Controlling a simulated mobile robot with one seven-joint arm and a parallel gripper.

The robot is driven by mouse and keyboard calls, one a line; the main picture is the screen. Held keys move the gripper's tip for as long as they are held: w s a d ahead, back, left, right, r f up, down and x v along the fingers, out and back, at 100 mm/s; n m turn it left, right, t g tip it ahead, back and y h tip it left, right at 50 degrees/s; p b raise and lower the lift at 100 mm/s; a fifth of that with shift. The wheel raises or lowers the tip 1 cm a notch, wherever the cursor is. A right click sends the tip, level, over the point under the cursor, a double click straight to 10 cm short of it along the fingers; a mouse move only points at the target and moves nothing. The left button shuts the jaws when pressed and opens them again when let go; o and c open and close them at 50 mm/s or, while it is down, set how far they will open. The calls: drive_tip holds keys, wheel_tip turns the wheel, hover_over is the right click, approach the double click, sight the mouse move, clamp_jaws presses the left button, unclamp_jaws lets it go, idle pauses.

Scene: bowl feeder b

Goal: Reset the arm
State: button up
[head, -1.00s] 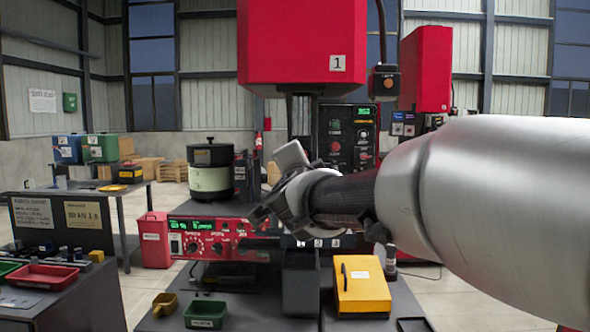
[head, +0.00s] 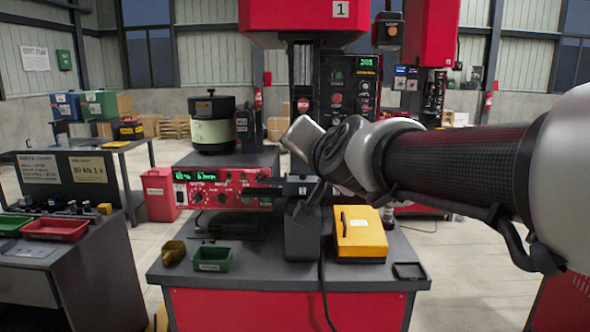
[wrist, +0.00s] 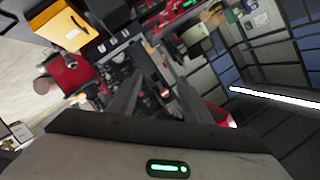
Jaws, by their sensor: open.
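My arm reaches in from the right edge in the head view, its wrist in front of the red press. My gripper (wrist: 143,88) shows in the wrist view as two dark fingers with a gap between them. It is open, and I see nothing held in it. In the head view its fingers are hard to make out against the dark machine parts. The wrist view is tilted, with the yellow box (wrist: 60,25) at its upper left.
The bench (head: 270,275) carries a yellow box (head: 360,240), a green bin (head: 211,258) and a red control unit (head: 228,188). A bowl feeder (head: 211,125) stands behind. The press head (head: 300,15) hangs above my wrist. A side table (head: 75,265) holds a red tray (head: 56,229).

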drive_tip(key=s+d+f+n+g+h, duration=0.1)
drive_tip(key=s+d+f+n+g, duration=0.3)
drive_tip(key=s+f, duration=0.65)
drive_tip(key=s+d+f+n+g+h, duration=0.2)
drive_tip(key=s+d+f+g, duration=0.2)
drive_tip(key=s+d+f, duration=0.6)
drive_tip(key=s+a+r+p, duration=0.1)
drive_tip(key=s+r+p, duration=0.1)
drive_tip(key=r+p, duration=0.7)
drive_tip(key=s+r+g+p, duration=0.1)
drive_tip(key=s+r+p, duration=0.2)
drive_tip(key=r+p, duration=0.7)
drive_tip(key=shift+a, duration=0.4)
